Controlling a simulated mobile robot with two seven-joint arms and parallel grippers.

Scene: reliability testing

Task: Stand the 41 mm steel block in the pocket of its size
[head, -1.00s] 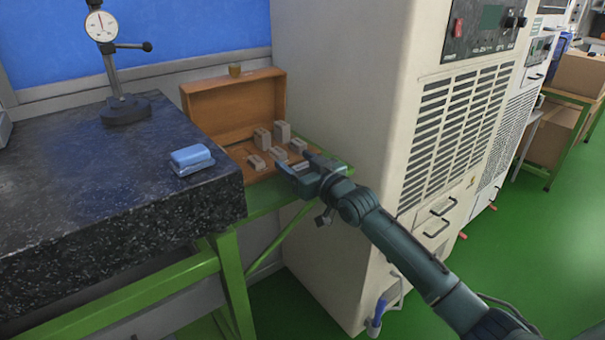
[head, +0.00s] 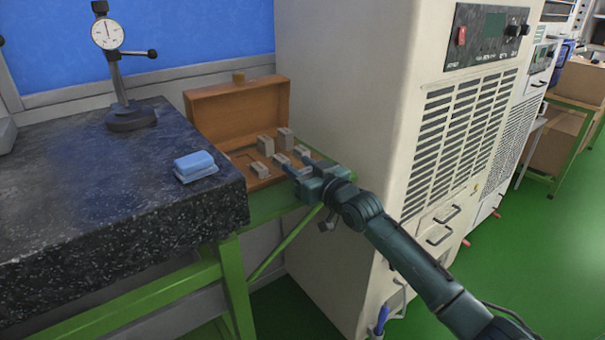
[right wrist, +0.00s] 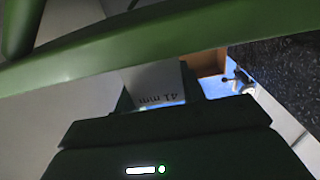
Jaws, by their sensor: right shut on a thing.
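A steel block (right wrist: 155,82) marked "41 mm" shows in the right wrist view between my right gripper's fingers. My right gripper (head: 295,162) is shut on it, at the front right edge of the open wooden box (head: 235,103) in the head view. The fingers hide most of the held block there, and I cannot tell its height above the box. Several other grey blocks stand in the box, among them a tall one (head: 265,145) and a low one (head: 260,170). The pocket of the block's size cannot be made out. My left gripper is not in view.
The box sits on a green frame (head: 268,207) between a dark granite plate (head: 70,205) and a large beige cabinet (head: 345,130). A dial gauge stand (head: 130,117) and a blue item (head: 194,163) are on the plate. The box's lid stands open at the back.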

